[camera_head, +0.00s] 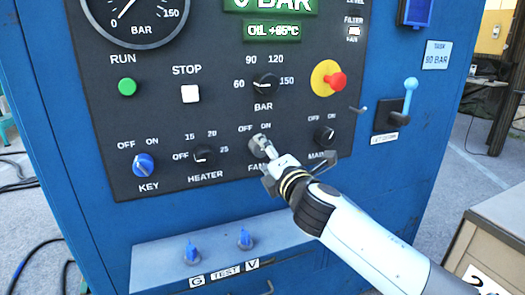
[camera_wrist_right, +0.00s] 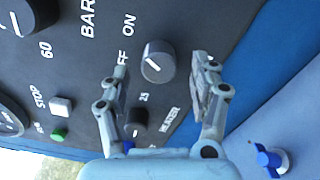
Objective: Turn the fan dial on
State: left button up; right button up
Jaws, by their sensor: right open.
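The fan dial is a dark round knob on the black control panel, with OFF and ON marks above it. In the wrist view the fan dial (camera_wrist_right: 157,62) shows clearly between the fingers; I cannot tell for sure which mark its pointer faces. In the head view my right gripper (camera_head: 262,147) covers most of the dial. The right gripper (camera_wrist_right: 160,68) is open, one finger on each side of the dial; whether they touch it I cannot tell. My left gripper is not in view.
The heater knob (camera_head: 203,155) and blue key switch (camera_head: 144,164) sit left of the fan dial. The MAIN knob (camera_head: 325,136) is close on the right, the BAR knob (camera_head: 266,85) above. A ledge with blue valves (camera_head: 245,238) juts out below. A red emergency button (camera_head: 336,81) is up right.

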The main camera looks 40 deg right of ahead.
jog(key=v, duration=0.9)
jog(key=shift+s, duration=0.1)
jog(key=s+f+m+g+b, duration=0.1)
jog(key=s+f+m+g, duration=0.2)
jog(key=f, duration=0.8)
jog(key=s+d+f+m+g+y+b, duration=0.15)
jog(key=s+f, duration=0.25)
jog(key=f, duration=0.8)
jog(key=s+f+m+g, duration=0.1)
jog(key=s+f+g, duration=0.25)
jog(key=f, duration=0.75)
jog(key=s+a+f+m+g, duration=0.1)
jog(key=s+f+m+g, duration=0.2)
jog(key=s+f, duration=0.4)
jog(key=s+a+f+m+g+y, duration=0.1)
jog(key=s+f+m, duration=0.5)
jog(key=s, duration=0.9)
jog(key=s+a+f+m+g+y+b, duration=0.1)
jog(key=s+f+m+g, duration=0.3)
jog(key=s+f, duration=0.4)
jog(key=s+a, duration=0.1)
jog(key=s, duration=0.2)
jog(key=shift+f+m+g, duration=0.3)
jog(key=shift+m, duration=0.05)
